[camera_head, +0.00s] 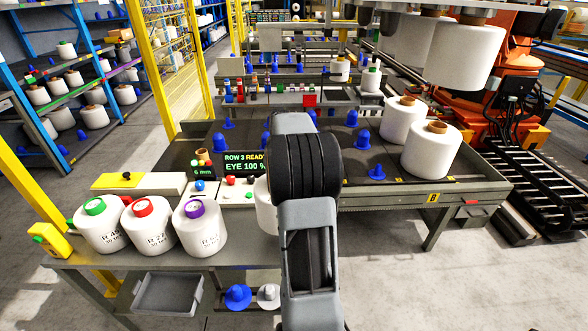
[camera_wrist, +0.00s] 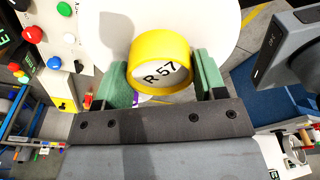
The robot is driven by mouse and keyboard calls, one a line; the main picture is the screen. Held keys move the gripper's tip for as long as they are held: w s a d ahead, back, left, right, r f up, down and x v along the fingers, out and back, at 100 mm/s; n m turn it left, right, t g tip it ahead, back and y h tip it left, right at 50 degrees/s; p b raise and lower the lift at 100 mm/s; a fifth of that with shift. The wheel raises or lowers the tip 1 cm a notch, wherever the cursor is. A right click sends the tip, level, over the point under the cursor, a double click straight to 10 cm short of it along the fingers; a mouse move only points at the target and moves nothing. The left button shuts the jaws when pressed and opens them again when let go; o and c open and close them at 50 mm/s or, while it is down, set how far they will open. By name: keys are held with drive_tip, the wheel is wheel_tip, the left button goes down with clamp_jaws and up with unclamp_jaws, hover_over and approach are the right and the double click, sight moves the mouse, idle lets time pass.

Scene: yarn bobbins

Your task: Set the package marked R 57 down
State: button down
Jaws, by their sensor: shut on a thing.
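The package marked R 57 (camera_wrist: 220,35) is a white yarn bobbin with a yellow core ring, and its label shows inside the ring in the wrist view. My gripper (camera_wrist: 164,76) is shut on this yellow ring, with one green pad on each side. In the head view my arm hides the gripper and most of the package; a white strip of it (camera_head: 265,206) shows left of my arm, over the right part of the front table. I cannot tell whether its base touches the table.
Three white packages with green (camera_head: 100,226), red (camera_head: 148,225) and purple (camera_head: 199,228) cores stand left on the front table (camera_head: 120,258). A control panel with buttons (camera_head: 232,188) and a screen (camera_head: 245,163) are behind. Two packages (camera_head: 431,150) stand on the belt table at right.

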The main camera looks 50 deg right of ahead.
sight(264, 186)
drive_tip(key=w+a+f, duration=0.2)
drive_tip(key=f, duration=0.1)
drive_tip(key=w+a+f, duration=0.1)
drive_tip(key=f, duration=0.1)
drive_tip(key=shift+a+f, duration=0.15)
drive_tip(key=shift+a, duration=0.25)
drive_tip(key=shift+w+a+f+p, duration=0.15)
drive_tip(key=shift+f+p, duration=0.05)
drive_tip(key=shift+f, duration=0.75)
drive_tip(key=shift+w+a+f+p, duration=0.1)
drive_tip(key=shift+f+p, duration=0.1)
drive_tip(key=shift+f, duration=0.85)
drive_tip(key=shift+c, duration=0.9)
unclamp_jaws()
drive_tip(key=shift+f, duration=0.1)
